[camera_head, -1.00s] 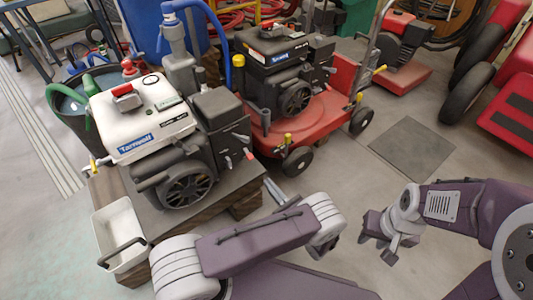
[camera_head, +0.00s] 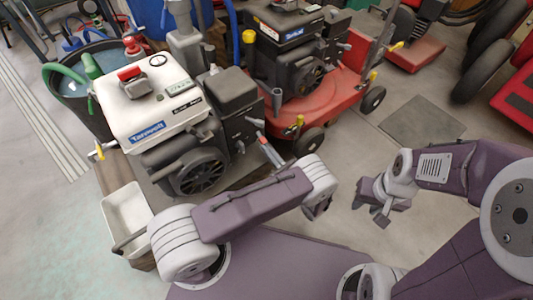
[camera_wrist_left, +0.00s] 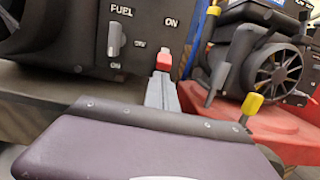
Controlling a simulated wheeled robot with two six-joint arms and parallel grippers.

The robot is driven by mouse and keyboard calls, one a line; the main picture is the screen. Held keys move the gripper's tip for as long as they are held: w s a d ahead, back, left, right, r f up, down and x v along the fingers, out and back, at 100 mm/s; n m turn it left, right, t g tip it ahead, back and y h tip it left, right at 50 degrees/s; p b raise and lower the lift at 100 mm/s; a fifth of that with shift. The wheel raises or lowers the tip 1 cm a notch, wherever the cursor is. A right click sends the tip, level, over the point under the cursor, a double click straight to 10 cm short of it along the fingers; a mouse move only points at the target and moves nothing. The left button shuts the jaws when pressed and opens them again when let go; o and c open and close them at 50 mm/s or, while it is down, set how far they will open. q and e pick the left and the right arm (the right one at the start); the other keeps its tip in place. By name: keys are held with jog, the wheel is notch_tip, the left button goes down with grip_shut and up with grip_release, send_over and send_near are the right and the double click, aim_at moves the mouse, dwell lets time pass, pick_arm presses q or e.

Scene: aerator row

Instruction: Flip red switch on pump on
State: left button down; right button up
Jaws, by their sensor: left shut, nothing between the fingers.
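The pump (camera_head: 152,108) is an engine unit with a white tank, standing on a wooden base. Its dark side panel (camera_wrist_left: 130,40) fills the upper left of the left wrist view, with "FUEL" and "ON" labels and a grey fuel lever (camera_wrist_left: 115,40). The red switch (camera_wrist_left: 163,60) is below the right-hand "ON" label; it also shows small in the head view (camera_head: 261,136). My left gripper (camera_head: 267,149) is shut and empty, its tips (camera_wrist_left: 162,82) right at the red switch; I cannot tell whether they touch. My right gripper (camera_head: 370,210) hangs open and empty over the floor.
A red machine (camera_head: 325,100) with a black engine stands close to the right of the pump. A white bin (camera_head: 127,215) sits at the pump's front left, and a dark tub (camera_head: 75,90) stands behind it. The floor at right holds a grey mat (camera_head: 422,125).

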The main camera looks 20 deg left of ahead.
aim_at(263, 138)
pick_arm(q)
jog(key=shift+w+a, duration=0.25)
jog(key=shift+a, duration=0.05)
jog(key=shift+r, duration=0.1)
pick_arm(e)
jog(key=shift+w+a, duration=0.1)
jog(key=shift+a, duration=0.15)
jog(key=shift+r, duration=0.1)
